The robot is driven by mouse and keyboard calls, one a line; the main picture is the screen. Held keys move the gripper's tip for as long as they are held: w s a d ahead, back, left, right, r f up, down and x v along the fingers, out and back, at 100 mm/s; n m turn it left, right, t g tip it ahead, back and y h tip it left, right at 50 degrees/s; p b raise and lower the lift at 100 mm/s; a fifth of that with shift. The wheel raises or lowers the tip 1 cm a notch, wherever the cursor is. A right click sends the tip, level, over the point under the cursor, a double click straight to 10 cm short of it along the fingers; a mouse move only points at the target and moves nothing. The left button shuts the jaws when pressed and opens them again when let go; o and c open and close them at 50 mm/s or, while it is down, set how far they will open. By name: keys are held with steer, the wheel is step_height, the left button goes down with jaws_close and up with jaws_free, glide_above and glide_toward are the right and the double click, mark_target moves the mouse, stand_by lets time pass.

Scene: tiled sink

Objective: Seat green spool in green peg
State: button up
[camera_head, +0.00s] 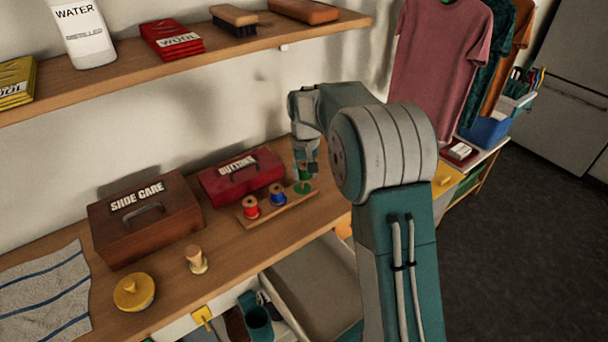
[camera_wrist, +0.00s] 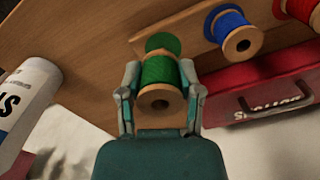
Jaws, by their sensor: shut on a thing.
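The green spool (camera_wrist: 160,72) has wooden ends and green thread. My gripper (camera_wrist: 160,80) is shut on it, one finger on each side, and the wooden end with its hole faces the wrist camera. In the head view, my gripper (camera_head: 306,168) is above the right end of the wooden rack (camera_head: 277,208). The green disc of the green peg (camera_head: 303,187) is right below the spool and also shows beyond it in the wrist view (camera_wrist: 163,42). The peg's pin is hidden. I cannot tell whether spool and disc touch.
A blue spool (camera_head: 277,196) and a red spool (camera_head: 251,208) stand on the rack. The red buttons box (camera_head: 242,178) is close behind it. A shoe care box (camera_head: 145,218) stands to the left. A white bottle (camera_wrist: 28,100) shows at the wrist view's left. The shelf (camera_head: 190,62) hangs above.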

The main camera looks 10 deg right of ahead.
mark_target(303, 189)
steer(key=shift+w+a+f, duration=0.45)
steer(key=shift+a+f, duration=0.05)
steer(key=shift+f, duration=0.1)
steer(key=f, duration=0.3)
steer(key=shift+w+d+f, duration=0.25)
steer(key=shift+w, duration=0.1)
jaws_close()
steer(key=shift+s+d+f, duration=0.1)
steer(key=shift+d+f, duration=0.1)
steer(key=shift+d, duration=0.05)
steer(key=shift+a, duration=0.1)
steer(key=shift+a+f, duration=0.1)
steer(key=shift+f, duration=0.05)
steer(key=o, duration=0.9)
jaws_free()
steer(key=shift+a, duration=0.15)
steer(key=shift+o, duration=0.2)
steer(key=shift+d, duration=0.2)
